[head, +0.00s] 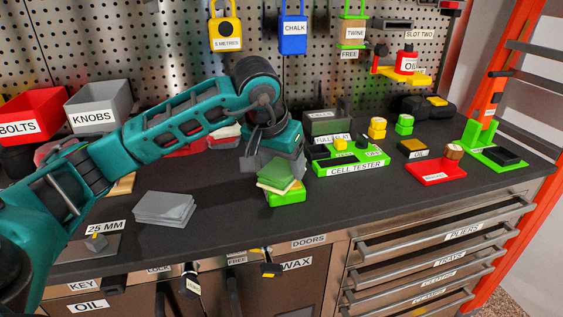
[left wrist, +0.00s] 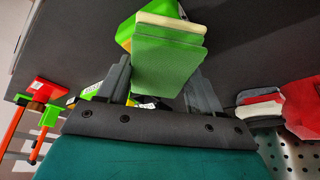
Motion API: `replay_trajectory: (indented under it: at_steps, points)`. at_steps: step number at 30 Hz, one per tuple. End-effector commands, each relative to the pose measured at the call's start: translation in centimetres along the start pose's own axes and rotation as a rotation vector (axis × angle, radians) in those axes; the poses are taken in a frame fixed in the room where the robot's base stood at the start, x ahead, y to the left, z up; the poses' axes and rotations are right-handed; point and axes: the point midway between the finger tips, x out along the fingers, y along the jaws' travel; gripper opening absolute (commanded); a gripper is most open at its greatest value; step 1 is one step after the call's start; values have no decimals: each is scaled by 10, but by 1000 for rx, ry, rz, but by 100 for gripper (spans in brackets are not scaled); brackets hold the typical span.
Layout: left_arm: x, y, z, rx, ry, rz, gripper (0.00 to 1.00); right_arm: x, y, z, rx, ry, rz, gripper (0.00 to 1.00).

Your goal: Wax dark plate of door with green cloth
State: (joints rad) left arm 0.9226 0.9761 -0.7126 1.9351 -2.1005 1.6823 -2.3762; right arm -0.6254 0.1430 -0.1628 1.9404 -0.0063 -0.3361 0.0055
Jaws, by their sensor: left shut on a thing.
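My left gripper (head: 272,165) is over the middle of the dark bench top and points down. It is shut on a green cloth (head: 284,174), a flat pad that also shows between the two fingers in the left wrist view (left wrist: 165,65). A pale yellow layer (left wrist: 170,22) lies just beyond the cloth, over a bright green holder (head: 287,196); I cannot tell whether the cloth touches them. Below the bench front are a door with a WAX label (head: 297,264) and a dark face (head: 305,288), and one with an OIL label (head: 88,305). My right gripper is out of view.
A green cell tester (head: 352,168) stands close right of the gripper. Grey sheets (head: 164,208) lie to the left. Drawers with bar handles (head: 450,235) fill the lower right. Tools hang at the bench front near the doors (head: 270,268). The bench front right of the green holder is clear.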

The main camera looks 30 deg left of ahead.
Motion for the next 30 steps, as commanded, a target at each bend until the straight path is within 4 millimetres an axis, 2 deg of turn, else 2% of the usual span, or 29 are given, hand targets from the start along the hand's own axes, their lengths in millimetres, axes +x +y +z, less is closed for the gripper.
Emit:
replay_trajectory:
  at_steps: [8,30]
  points:
    - [-1,0,0,1,-5,-1,41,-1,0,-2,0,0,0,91]
    - [-56,0,-23,0,-1,0,41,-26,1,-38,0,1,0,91]
